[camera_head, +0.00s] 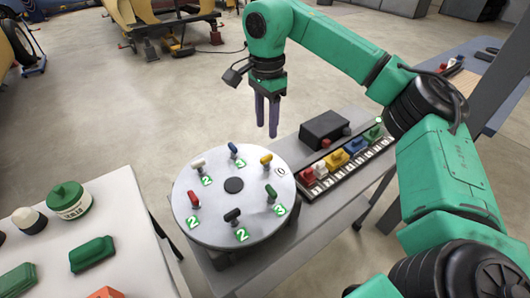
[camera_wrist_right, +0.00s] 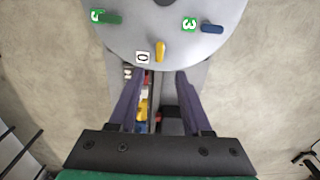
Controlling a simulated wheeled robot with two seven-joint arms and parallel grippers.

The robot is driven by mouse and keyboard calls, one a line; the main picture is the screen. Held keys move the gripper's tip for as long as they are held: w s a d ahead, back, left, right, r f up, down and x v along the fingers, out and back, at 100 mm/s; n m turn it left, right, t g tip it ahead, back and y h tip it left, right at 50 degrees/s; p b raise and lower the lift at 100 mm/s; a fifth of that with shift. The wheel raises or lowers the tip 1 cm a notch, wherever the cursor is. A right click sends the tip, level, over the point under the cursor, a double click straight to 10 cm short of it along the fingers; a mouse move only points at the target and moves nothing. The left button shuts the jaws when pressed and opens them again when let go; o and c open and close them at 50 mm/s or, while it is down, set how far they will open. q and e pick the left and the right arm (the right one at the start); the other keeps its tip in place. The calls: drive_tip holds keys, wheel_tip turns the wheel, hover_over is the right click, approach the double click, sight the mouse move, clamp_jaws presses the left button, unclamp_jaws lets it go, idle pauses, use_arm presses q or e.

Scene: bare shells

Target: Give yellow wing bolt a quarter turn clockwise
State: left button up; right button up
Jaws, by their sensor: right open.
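The yellow wing bolt (camera_head: 266,159) stands near the far right rim of a round grey disc (camera_head: 235,213). A white card reading 0 (camera_head: 281,172) lies beside it. In the right wrist view the yellow wing bolt (camera_wrist_right: 161,50) lies just ahead of the fingertips, roughly centred between them, its wing pointing nearly along the fingers. My right gripper (camera_head: 267,132) is open and empty, fingers pointing down, above and beyond the disc's far rim. Its two fingers also show in the right wrist view (camera_wrist_right: 158,77), apart from the bolt. My left gripper is out of view.
Blue (camera_head: 233,149), white (camera_head: 198,165), red (camera_head: 194,199), black (camera_head: 232,216) and green (camera_head: 270,192) wing bolts stand around the disc. A rack of coloured pieces (camera_head: 337,173) and a dark box (camera_head: 324,130) sit to its right. A left table (camera_head: 135,250) holds green items.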

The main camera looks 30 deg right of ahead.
sight(267, 157)
wheel_tip(267, 157, down, 10)
drive_tip(key=shift+s+r+p, duration=0.1)
drive_tip(key=shift+r+p, duration=0.15)
drive_tip(key=shift+p, duration=0.5)
drive_tip(key=shift+f, duration=0.35)
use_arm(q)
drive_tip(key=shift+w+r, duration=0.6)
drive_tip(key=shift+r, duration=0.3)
use_arm(e)
clamp_jaws()
